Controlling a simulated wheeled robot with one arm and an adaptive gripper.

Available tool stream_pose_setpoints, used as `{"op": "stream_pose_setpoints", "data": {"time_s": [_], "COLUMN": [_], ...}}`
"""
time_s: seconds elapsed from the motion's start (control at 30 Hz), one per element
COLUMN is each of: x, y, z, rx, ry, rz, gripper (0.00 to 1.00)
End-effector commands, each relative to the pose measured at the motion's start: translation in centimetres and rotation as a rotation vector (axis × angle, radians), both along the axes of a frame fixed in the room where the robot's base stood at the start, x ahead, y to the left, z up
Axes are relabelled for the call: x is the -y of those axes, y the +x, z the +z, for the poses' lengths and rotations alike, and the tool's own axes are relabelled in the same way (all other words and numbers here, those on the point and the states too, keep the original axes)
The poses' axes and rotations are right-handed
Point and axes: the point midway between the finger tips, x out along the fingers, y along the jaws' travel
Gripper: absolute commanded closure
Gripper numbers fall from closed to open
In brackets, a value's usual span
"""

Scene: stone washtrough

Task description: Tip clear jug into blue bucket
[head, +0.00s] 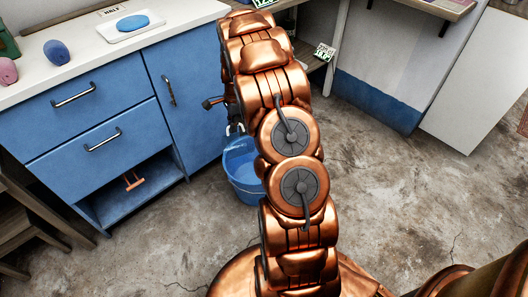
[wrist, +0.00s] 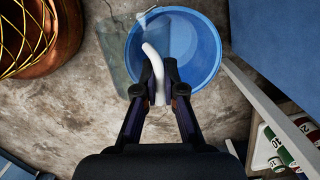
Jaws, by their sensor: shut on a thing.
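The blue bucket (wrist: 205,38) stands on the floor, seen from above in the wrist view. In the head view the bucket (head: 240,180) is beside the blue cabinet, partly behind my arm. My gripper (wrist: 159,90) is shut on the pale curved handle (wrist: 155,62) of the clear jug. The jug's see-through body (wrist: 118,48) shows faintly beyond the fingers, over the bucket's left rim and the floor beside it. Its outline and tilt are hard to make out, and I cannot tell what is in it. In the head view my arm hides most of the jug.
A blue cabinet (head: 95,110) with a white counter stands left of the bucket, with an open lower shelf. A blue soap (head: 133,22) lies on a white dish on the counter. Concrete floor (head: 370,180) is clear to the right.

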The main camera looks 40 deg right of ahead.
Motion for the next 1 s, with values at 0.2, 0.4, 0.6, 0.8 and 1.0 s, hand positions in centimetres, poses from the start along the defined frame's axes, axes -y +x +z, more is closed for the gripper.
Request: {"op": "stream_pose_setpoints", "data": {"time_s": [0.2,0.4,0.6,0.8,1.0], "x": [5.4,9.2,10.8,11.2,11.4], "y": [-2.1,-3.9,-4.9,-5.2,-5.6], "z": [-7.8,-12.0,-13.6,-13.9,-14.1], "rx": [-0.003,-0.002,-0.004,0.008,0.044], "ry": [0.001,0.000,0.002,0.017,0.057], "rz": [-0.384,-0.659,-0.791,-0.813,-0.810], "gripper": [1.00,1.00,1.00,1.00,1.00]}}
